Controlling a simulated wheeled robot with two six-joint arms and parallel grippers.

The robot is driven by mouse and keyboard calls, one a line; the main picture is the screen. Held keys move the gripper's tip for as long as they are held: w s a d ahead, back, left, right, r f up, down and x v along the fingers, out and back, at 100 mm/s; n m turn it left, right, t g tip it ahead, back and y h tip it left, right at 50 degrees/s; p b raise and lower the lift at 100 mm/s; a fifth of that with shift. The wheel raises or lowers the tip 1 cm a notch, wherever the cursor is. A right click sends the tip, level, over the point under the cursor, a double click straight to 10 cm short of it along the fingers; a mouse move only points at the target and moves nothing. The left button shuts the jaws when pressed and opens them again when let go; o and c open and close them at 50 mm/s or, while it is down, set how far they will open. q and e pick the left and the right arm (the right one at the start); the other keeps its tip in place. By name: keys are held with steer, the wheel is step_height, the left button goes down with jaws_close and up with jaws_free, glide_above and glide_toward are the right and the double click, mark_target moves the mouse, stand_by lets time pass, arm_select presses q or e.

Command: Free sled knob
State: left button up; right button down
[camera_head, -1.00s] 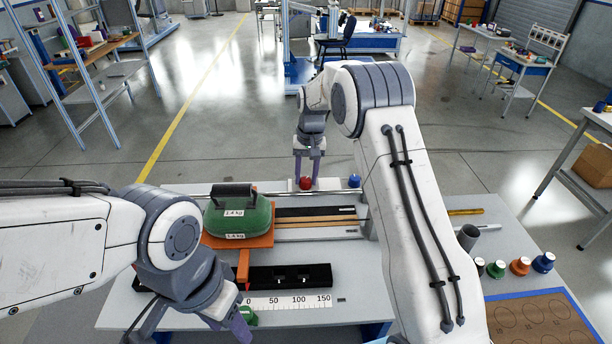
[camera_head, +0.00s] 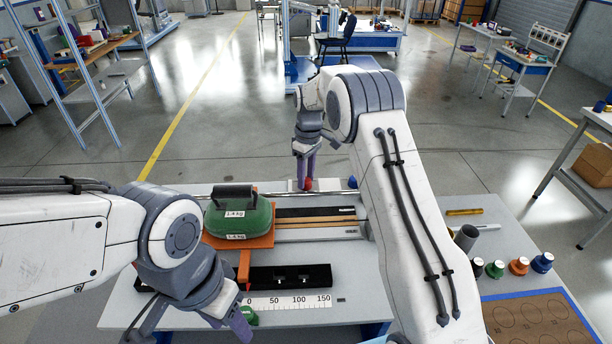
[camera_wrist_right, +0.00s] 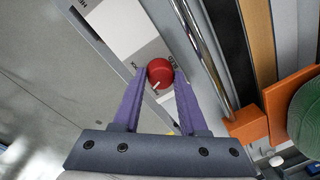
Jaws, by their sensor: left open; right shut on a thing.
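The red knob (camera_head: 308,184) sits on a light plate at the far end of the bench, with a small white mark on it in the right wrist view (camera_wrist_right: 160,72). My right gripper (camera_head: 304,180) is shut on it, with a purple finger on each side in the right wrist view (camera_wrist_right: 160,80). The sled has an orange base (camera_head: 243,268) and carries a green weight (camera_head: 238,218) with a dark handle and 1.4 kg labels. My left gripper (camera_head: 190,335) is open near the front edge. A green knob (camera_head: 249,316) is partly hidden beside its finger.
A metal rod (camera_wrist_right: 203,52) runs close beside the red knob. A black block (camera_head: 285,277) and a white scale (camera_head: 290,303) lie at the front. Several coloured knobs, a grey cup (camera_head: 466,237) and a brown board (camera_head: 545,322) are at right.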

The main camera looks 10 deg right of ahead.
steer(key=n, duration=0.5)
steer(key=shift+w+a+r, duration=0.1)
steer(key=shift+r, duration=0.05)
steer(key=shift+n, duration=0.3)
stand_by(0.3)
steer(key=shift+c, duration=2.2)
jaws_free()
steer(key=shift+r, duration=0.45)
step_height(320, 180, up, 9)
steer(key=b, duration=0.2)
steer(key=shift+w+r, duration=0.2)
steer(key=shift+w, duration=0.1)
